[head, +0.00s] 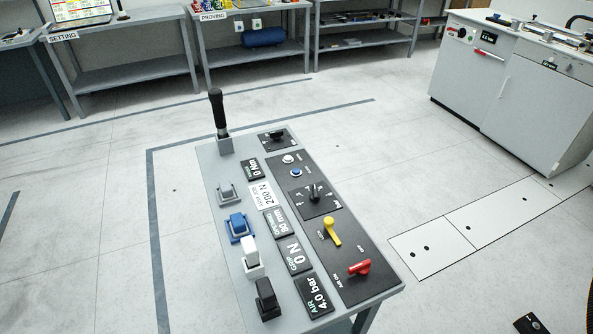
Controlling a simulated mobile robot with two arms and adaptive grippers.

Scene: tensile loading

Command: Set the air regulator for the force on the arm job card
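A sloped grey console (210,178) stands in the middle of the head view. The white arm job card (261,194) on it reads 200 N. A black round knob (315,192) sits on a dial plate with marks around it; its small lettering is too small to read, so I cannot tell for sure that it is the air regulator. The air display (315,292) reads 4.0 bar and the grip display (294,255) reads 0 N. Neither of my grippers shows in this view.
The console also has a red lever (360,267), a yellow lever (332,231), another black knob (276,137), several rocker-like controls and an upright black-handled stick (218,115). A white cabinet (505,90) stands right; shelved benches line the back.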

